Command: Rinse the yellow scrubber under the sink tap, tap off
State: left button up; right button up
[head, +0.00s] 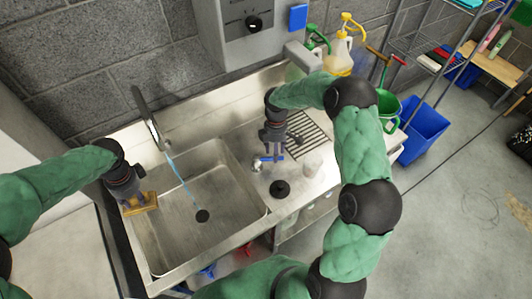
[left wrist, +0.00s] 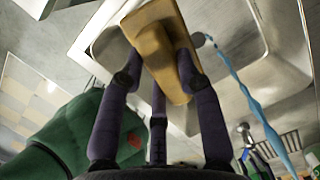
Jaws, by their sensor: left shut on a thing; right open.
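The yellow scrubber (head: 141,204) is held by my left gripper (head: 130,197) over the left side of the sink basin (head: 160,240). In the left wrist view the scrubber (left wrist: 155,45) sits between my fingers. The tap (head: 150,122) is on, and a blue stream of water (head: 180,178) falls from it toward the dark drain (head: 202,215). The scrubber is left of the stream, apart from it.
A black round piece (head: 280,188) and a pale cup (head: 313,165) are on the counter right of the basin. A drain rack (head: 309,135) lies behind.

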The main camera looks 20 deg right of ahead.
notch_tip(320, 180, up, 10)
jog(key=w, duration=0.2)
jog(key=shift+d+r, duration=0.25)
jog(key=shift+d, duration=0.15)
